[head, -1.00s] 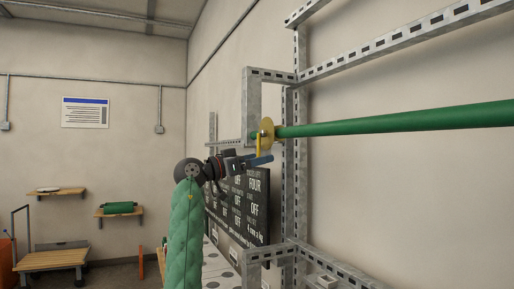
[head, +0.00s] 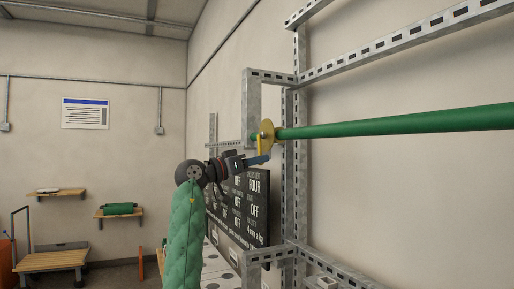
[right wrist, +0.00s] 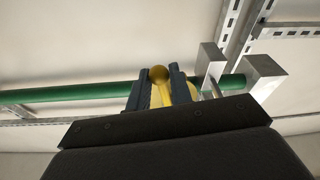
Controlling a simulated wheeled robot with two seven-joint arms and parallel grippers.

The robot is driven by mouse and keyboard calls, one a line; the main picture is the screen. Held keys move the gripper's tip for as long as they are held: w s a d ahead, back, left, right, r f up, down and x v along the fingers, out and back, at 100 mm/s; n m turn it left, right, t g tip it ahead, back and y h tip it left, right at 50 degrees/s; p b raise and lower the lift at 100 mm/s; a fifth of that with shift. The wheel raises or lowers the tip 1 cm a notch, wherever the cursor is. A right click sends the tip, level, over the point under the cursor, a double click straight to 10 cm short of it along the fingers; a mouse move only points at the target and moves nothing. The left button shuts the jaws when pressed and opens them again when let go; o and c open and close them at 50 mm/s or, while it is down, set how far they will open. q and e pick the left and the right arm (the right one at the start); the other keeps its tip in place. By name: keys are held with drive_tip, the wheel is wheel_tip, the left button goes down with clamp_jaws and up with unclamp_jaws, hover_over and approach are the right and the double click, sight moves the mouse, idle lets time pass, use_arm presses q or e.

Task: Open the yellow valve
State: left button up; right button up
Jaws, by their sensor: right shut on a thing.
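The yellow valve (head: 267,135) sits on a green pipe (head: 400,122) near the pipe's left end, by a metal frame. Its yellow handle hangs below the pipe in the head view. My right gripper (head: 262,159) is at the handle, with its blue fingers just under the pipe. In the right wrist view, the two fingers (right wrist: 160,88) stand on either side of the yellow handle (right wrist: 159,75), which has a round knob end. The gripper is shut on it. The fingers hide part of the handle. My left gripper is not in view.
A slotted metal frame (head: 289,180) stands around the pipe, with bars above and below. A dark board with white lettering (head: 257,205) is behind my right arm. Shelves (head: 119,211) and a cart (head: 50,261) are far left.

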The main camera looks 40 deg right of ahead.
drive_tip(key=shift+s, duration=0.1)
drive_tip(key=n, duration=0.1)
drive_tip(key=s+n+t, duration=0.1)
drive_tip(key=n, duration=0.1)
drive_tip(key=shift+s+a+r+p, duration=0.15)
drive_tip(key=shift+s+r+p, duration=0.05)
drive_tip(key=shift+p, duration=0.2)
drive_tip(key=n, duration=0.1)
drive_tip(key=s+n+p, duration=0.1)
drive_tip(key=shift+s+a+r+n+t, duration=0.1)
drive_tip(key=shift+a+r+n+t, duration=0.05)
drive_tip(key=shift+r+n+t, duration=0.2)
